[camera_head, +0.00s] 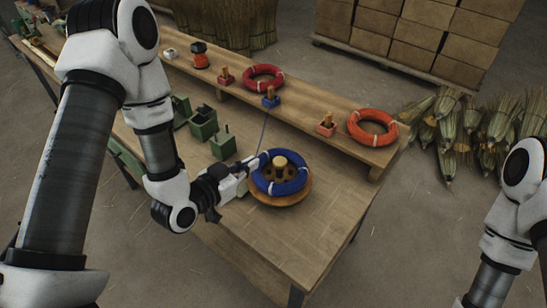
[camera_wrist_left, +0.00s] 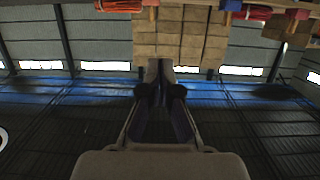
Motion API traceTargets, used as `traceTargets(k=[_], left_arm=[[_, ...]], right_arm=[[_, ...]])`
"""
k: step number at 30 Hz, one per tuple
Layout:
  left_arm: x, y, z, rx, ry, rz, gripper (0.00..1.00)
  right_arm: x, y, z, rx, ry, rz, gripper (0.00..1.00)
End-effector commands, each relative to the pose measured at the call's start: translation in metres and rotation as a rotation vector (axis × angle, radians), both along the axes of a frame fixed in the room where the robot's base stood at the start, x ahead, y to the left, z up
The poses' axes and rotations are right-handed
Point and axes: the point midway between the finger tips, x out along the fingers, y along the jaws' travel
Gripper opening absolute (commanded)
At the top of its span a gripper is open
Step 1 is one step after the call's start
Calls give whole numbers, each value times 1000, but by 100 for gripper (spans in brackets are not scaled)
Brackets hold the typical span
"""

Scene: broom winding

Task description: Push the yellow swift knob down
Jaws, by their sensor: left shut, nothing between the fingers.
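The swift is a round wooden turntable (camera_head: 283,199) on the bench, with a blue coil (camera_head: 268,184) bound by white ties around it. A pale tan, round-topped knob (camera_head: 280,161) stands up in its middle; its colour looks more like wood than bright yellow. My left gripper (camera_head: 255,162) reaches in from the left, beside the coil's left edge and short of the knob. Its fingers are shut and empty, and they also show together in the left wrist view (camera_wrist_left: 160,88). Whether they touch the coil cannot be told. My right gripper is out of view.
Green metal fixtures (camera_head: 203,124) stand left of the swift. A raised shelf (camera_head: 305,117) behind holds a red coil (camera_head: 263,70), an orange coil (camera_head: 373,119) and small coloured peg blocks. A thin blue cord runs from the blue block (camera_head: 270,97) toward the swift. The bench's right front is clear.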

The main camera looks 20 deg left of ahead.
Motion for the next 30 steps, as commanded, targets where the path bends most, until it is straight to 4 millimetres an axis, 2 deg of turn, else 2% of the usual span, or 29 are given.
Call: traceTargets(k=[5, 17, 19, 26, 28, 30], left_arm=[[6, -2, -8, 1, -5, -4, 0], [23, -9, -18, 0, -7, -2, 0], [35, -13, -9, 6, 0, -2, 0], [82, -30, -20, 4, 0, -3, 0], [94, -35, -25, 2, 1, -3, 0], [91, -34, -43, -1, 6, 0, 0]], right_arm=[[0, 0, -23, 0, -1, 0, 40], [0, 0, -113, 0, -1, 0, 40], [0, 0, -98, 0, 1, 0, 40], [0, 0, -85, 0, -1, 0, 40], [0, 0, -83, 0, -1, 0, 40], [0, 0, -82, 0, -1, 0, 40]])
